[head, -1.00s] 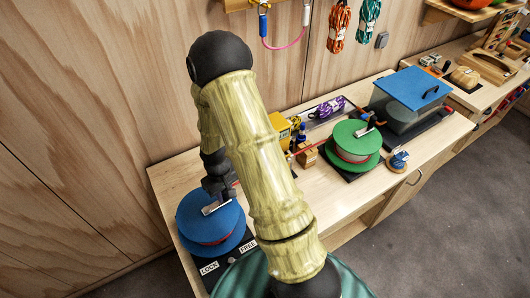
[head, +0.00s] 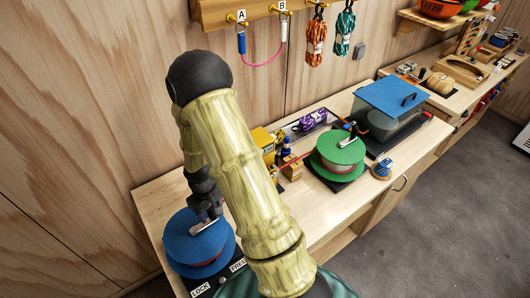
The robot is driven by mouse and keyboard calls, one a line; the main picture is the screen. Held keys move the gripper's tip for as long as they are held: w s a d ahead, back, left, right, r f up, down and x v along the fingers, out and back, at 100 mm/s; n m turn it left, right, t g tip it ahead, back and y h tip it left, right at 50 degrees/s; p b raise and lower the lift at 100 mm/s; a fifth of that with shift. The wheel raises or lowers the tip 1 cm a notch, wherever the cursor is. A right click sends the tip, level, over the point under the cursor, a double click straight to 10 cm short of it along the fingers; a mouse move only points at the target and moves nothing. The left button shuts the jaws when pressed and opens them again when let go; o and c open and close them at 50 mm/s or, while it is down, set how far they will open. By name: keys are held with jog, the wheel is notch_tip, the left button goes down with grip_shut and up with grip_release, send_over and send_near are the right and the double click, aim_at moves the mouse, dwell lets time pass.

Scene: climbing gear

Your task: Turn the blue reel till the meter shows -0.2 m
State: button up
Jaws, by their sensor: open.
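The blue reel (head: 187,244) lies at the left front end of the wooden workbench, its blue top disc facing up. My gripper (head: 208,222) points down over the reel's top, at its pale crank handle. The jaws are open; whether they touch the handle is too small to tell. The green reel (head: 341,146) stands further along the bench, with a pale crank on top. A yellow device (head: 263,141) behind my arm is partly hidden, and I can read no meter figure. LOCK (head: 201,288) and FREE labels sit in front of the blue reel.
A clear box with a blue lid (head: 392,97) stands behind the green reel. A purple rope bundle (head: 313,119) lies in a tray. A small blue spool (head: 381,169) is near the front edge. Orange (head: 316,42) and teal ropes hang on the wall. My arm hides the bench's middle.

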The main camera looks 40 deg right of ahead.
notch_tip(320, 180, up, 17)
jog(key=b, duration=0.3)
dwell(0.3)
jog(key=shift+f, duration=0.1)
dwell(0.3)
jog(key=s+f+m+t+b, duration=0.2)
jog(key=s+f+b, duration=0.1)
jog(key=s, duration=0.7)
jog(key=shift+s+a+f+t+b, duration=0.2)
jog(key=shift+s+f+t+b, duration=0.15)
jog(key=shift+f, duration=0.25)
jog(key=c, duration=0.3)
jog(key=shift+w, duration=0.15)
